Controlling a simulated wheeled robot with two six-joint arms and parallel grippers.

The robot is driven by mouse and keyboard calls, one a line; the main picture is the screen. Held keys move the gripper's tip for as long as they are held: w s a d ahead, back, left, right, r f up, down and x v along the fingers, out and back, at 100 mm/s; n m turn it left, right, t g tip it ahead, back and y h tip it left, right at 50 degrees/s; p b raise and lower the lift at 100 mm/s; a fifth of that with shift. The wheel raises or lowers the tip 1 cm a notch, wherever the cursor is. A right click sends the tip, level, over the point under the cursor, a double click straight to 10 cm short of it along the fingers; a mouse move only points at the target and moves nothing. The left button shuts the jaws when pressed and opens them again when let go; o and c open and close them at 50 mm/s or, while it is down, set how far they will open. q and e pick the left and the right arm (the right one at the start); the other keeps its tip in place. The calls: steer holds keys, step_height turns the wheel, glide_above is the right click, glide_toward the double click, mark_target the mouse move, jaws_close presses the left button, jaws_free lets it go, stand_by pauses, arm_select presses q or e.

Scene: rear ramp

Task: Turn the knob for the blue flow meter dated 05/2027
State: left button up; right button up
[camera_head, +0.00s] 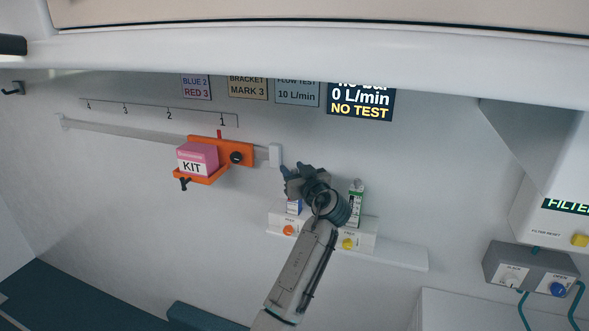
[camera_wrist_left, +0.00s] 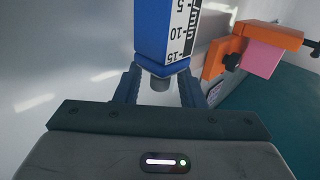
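The blue flow meter (camera_wrist_left: 163,30) fills the top of the left wrist view, its black-and-white scale upside down. A short grey knob (camera_wrist_left: 160,84) sticks out of its end. My left gripper (camera_wrist_left: 160,92) is open, with one finger on each side of the knob and gaps showing; I cannot tell whether it touches. In the head view my left gripper (camera_head: 296,183) hides most of this meter (camera_head: 294,207). A white and green flow meter (camera_head: 356,204) stands to its right. I cannot read a date on either. My right gripper is not in view.
An orange bracket (camera_head: 237,148) on the rail holds a pink kit box (camera_head: 197,159) to the left. A display (camera_head: 361,101) reads 0 L/min, NO TEST. A white outlet block (camera_head: 318,238) has orange and yellow buttons. A grey control box (camera_head: 530,268) is at right.

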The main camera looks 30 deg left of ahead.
arm_select(q)
jaws_close()
